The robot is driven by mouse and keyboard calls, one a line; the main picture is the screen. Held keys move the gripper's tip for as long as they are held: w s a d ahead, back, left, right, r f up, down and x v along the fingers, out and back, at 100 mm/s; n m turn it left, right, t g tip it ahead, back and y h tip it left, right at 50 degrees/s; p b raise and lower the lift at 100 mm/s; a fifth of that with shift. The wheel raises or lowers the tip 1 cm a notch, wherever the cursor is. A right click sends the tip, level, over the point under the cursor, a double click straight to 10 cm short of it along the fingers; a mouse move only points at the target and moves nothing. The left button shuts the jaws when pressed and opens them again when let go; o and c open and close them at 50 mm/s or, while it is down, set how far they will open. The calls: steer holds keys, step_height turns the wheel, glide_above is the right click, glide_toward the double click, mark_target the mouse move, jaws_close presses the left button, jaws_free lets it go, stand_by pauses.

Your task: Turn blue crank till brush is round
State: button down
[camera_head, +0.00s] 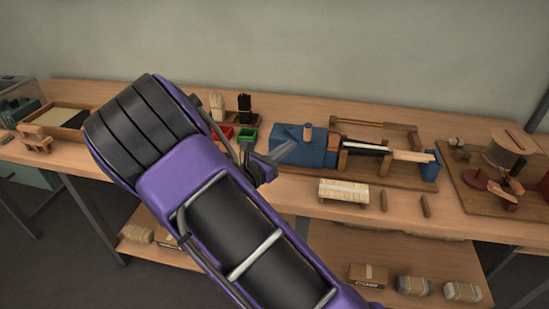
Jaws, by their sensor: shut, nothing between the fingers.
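A blue box-shaped housing (312,153) with a short wooden peg (307,133) on top stands on a wooden base at the middle of the bench. A grey-blue bar (283,152) slants at its left side; I cannot tell whether this is the crank's arm. A dark bristle strip with a pale edge (366,149) lies right of the housing, beside a pale wooden bar (412,156); whether the brush is round is too small to tell. My gripper (262,168) is dark, shut and empty, left of the housing. My arm partly hides it, and contact is unclear.
A pale bristle block (344,191) and small wooden pieces (384,201) lie in front. A blue block (430,165) ends the fixture. Red and green bins (247,134) and upright brushes (217,106) stand behind my arm. Another wooden device (505,160) is at right. Packages sit on the lower shelf.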

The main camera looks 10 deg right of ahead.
mark_target(306, 134)
steer(key=shift+x, duration=2.75)
steer(key=shift+d, duration=0.2)
